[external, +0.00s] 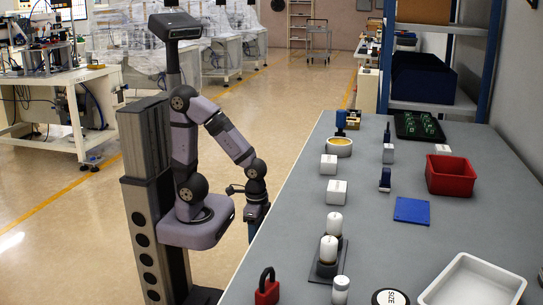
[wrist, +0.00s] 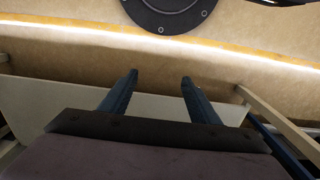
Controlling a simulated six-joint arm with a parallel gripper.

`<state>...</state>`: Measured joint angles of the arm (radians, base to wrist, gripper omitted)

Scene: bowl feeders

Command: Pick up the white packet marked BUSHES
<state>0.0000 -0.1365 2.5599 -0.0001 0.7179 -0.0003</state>
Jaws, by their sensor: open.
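No lettering reading BUSHES is legible, so I cannot tell which item is the packet. Candidates in the external view are a white block-like packet (external: 328,164), a similar white one (external: 336,191) nearer, and a small flat whitish piece (external: 443,149) behind the red bin. All rest on the grey table. My gripper (external: 256,213) hangs low at the left side of the table, apart from all of these. In the wrist view my gripper (wrist: 159,76) shows two dark fingers spread apart with nothing between them.
The grey table (external: 300,225) also holds a red bin (external: 451,175), a blue plate (external: 412,211), a white tray (external: 474,284), a red padlock (external: 267,291) and two white cylinders (external: 329,250) on a dark base. A blue-framed shelf (external: 433,106) stands behind. The table's middle has free room.

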